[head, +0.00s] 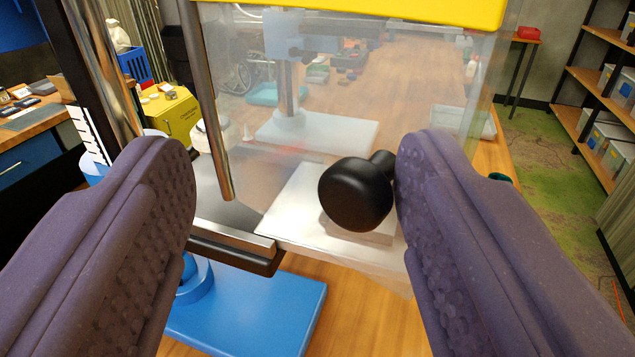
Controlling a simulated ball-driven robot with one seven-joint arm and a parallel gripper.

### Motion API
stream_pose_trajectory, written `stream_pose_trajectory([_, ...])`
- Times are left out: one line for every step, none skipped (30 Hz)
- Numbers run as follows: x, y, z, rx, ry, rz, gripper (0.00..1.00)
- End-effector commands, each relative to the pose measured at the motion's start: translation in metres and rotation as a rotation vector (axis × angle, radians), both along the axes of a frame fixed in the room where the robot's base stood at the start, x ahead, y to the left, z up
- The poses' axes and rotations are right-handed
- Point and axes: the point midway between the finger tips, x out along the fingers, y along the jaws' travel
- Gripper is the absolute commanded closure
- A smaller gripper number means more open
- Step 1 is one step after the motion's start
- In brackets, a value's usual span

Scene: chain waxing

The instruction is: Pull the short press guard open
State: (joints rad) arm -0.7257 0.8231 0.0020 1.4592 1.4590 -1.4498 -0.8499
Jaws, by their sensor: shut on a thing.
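The short press guard is a clear panel (300,110) with a yellow top edge (400,10). A round black knob (355,194) on a short neck sits at its lower right. My gripper (295,165) has two purple padded fingers, one on each side of the knob, and is shut on it. The knob shows close to the right finger; a gap shows between it and the left finger, and contact there cannot be made out. A white plate (295,210) lies behind and below the knob.
A metal rod (208,110) stands at the panel's left edge. A dark ledge with a metal edge (225,235) and a blue base (250,310) are below. Shelves with bins (600,130) stand at the right, a yellow box (170,120) at the left.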

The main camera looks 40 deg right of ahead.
Motion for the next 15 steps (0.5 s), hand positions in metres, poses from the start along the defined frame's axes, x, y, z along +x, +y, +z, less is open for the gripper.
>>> stream_pose_trajectory([-0.001,0.003,-0.002,0.002,0.003,0.007,0.52])
stream_pose_trajectory([-0.003,0.004,-0.002,0.002,0.003,0.008,0.52])
stream_pose_trajectory([-0.007,0.007,-0.002,0.002,0.003,0.008,0.52])
stream_pose_trajectory([-0.01,0.01,-0.002,0.002,0.003,0.009,0.52])
stream_pose_trajectory([-0.015,0.013,-0.001,0.002,0.003,0.008,0.52])
stream_pose_trajectory([-0.021,0.018,0.0,0.002,0.001,0.008,0.52])
stream_pose_trajectory([-0.027,0.022,0.0,0.002,0.001,0.008,0.52])
stream_pose_trajectory([-0.032,0.025,0.0,0.002,0.001,0.007,0.52])
stream_pose_trajectory([-0.038,0.029,0.001,0.002,0.001,0.005,0.52])
stream_pose_trajectory([-0.043,0.032,0.001,0.002,0.0,0.006,0.52])
stream_pose_trajectory([-0.047,0.035,0.002,0.002,-0.001,0.005,0.52])
stream_pose_trajectory([-0.052,0.039,0.002,0.002,-0.003,0.004,0.52])
stream_pose_trajectory([-0.055,0.041,0.002,0.002,-0.003,0.003,0.52])
stream_pose_trajectory([-0.058,0.043,0.002,0.002,-0.003,0.003,0.52])
stream_pose_trajectory([-0.061,0.045,0.002,0.002,-0.004,0.002,0.52])
